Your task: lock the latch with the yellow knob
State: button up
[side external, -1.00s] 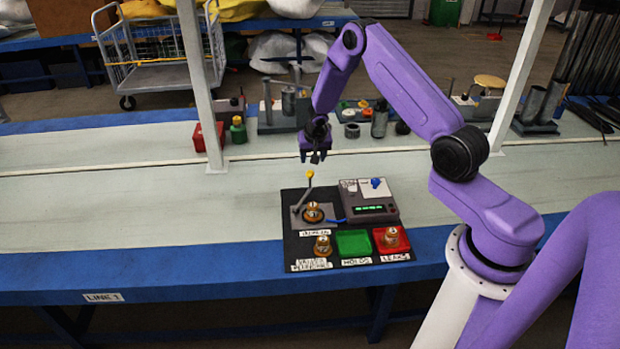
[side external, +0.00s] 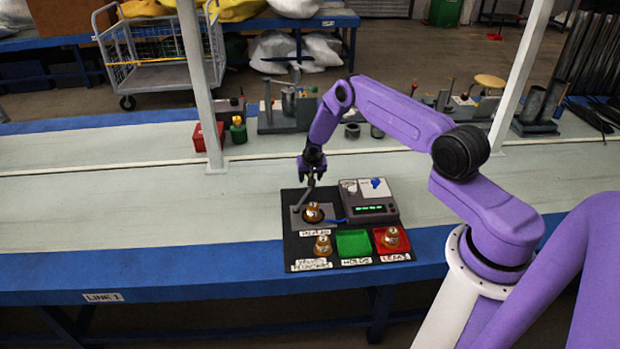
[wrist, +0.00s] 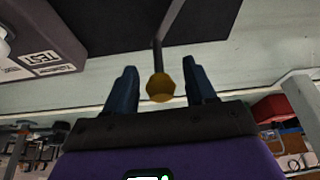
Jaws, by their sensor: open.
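The latch is a thin grey lever (side external: 304,199) that stands up at a tilt from the grey plate (side external: 326,222) on the black board. Its yellow knob (wrist: 160,88) shows in the wrist view between the two fingers of my gripper (wrist: 163,84), with a gap on each side. In the side view my gripper (side external: 312,178) is over the lever's top and hides the knob. The fingers are open and hold nothing. A brass plunger (side external: 312,211) sits in the grey plate beside the lever's foot.
The grey tester box (side external: 368,201) with a green display stands close to the right of the latch. In front are a brass plunger (side external: 322,245), an empty green tray (side external: 354,243) and a red tray (side external: 378,248) holding a plunger. The bench to the left is clear.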

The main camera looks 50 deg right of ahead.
jog(key=shift+w+d+f, duration=0.15)
jog(key=shift+f, duration=0.4)
grip_shut()
